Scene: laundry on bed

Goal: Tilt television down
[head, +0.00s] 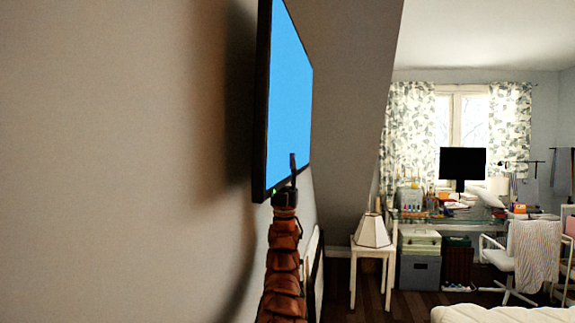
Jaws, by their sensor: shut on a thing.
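The television (288,85) is mounted on the left wall and seen at a steep angle from the side. Its screen is plain bright blue, with a thin black frame. Its top is cut off by the picture's upper edge. My gripper (292,170) is at the television's lower edge, with a dark finger showing in front of the lower screen. It is shut on the television's lower edge. My gripper hides part of that edge, and the wall mount is out of sight. I cannot tell the exact tilt.
The beige wall (110,160) fills the left. A small white table (372,252) with a lamp (371,231) stands beyond the television. Farther back are a cluttered desk with a monitor (462,163) and a white chair (497,258). A white bed corner (500,314) shows at lower right.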

